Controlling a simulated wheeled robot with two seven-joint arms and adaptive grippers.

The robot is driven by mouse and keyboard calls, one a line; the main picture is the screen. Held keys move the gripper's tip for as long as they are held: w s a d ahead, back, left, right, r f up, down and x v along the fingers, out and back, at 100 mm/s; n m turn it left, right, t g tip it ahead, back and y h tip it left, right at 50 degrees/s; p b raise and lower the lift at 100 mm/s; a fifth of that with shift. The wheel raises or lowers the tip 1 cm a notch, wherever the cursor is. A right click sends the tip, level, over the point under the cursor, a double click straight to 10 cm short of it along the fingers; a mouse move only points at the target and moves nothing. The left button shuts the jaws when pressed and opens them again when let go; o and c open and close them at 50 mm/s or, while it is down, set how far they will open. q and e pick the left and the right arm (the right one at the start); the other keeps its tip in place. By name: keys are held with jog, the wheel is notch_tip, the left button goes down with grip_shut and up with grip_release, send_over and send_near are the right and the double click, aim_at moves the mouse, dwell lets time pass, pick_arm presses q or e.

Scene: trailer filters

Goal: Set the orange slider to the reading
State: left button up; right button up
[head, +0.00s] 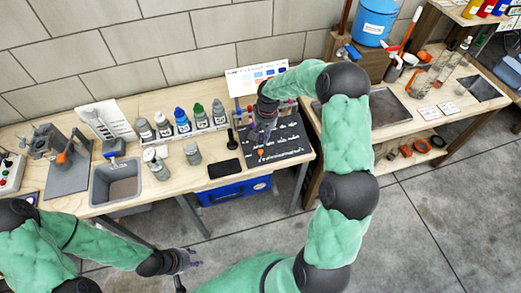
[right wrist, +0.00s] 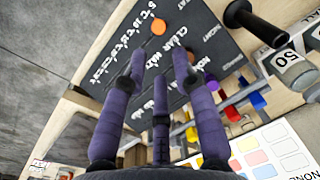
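A dark board (head: 285,138) with rows of white lettering lies on the bench. A small orange slider (head: 261,152) sits on it near its front left. In the right wrist view the orange slider (right wrist: 158,27) is a disc beside a row of temperature marks, and the dark board (right wrist: 215,22) fills the upper middle. My right gripper (head: 265,132) is above the board, behind the slider in the head view. Its purple fingers (right wrist: 158,68) are spread and empty, apart from the slider. My left gripper (head: 185,262) is in front of the bench, away from the board; its opening is unclear.
A card with coloured patches (head: 258,78) stands behind the board. Several bottles (head: 182,122) line the bench to the left. A sink (head: 117,185) is further left.

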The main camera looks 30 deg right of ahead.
aim_at(260, 152)
jog(key=f+b, duration=0.2)
jog(key=f, duration=0.1)
jog(key=f+b, duration=0.1)
jog(key=f, duration=0.2)
jog(key=f+b, duration=0.2)
jog(key=f, duration=0.2)
jog(key=shift+w+a+b, duration=0.2)
jog(key=shift+a+b, duration=0.1)
jog(key=shift+a, duration=0.05)
jog(key=shift+r, duration=0.1)
grip_shut()
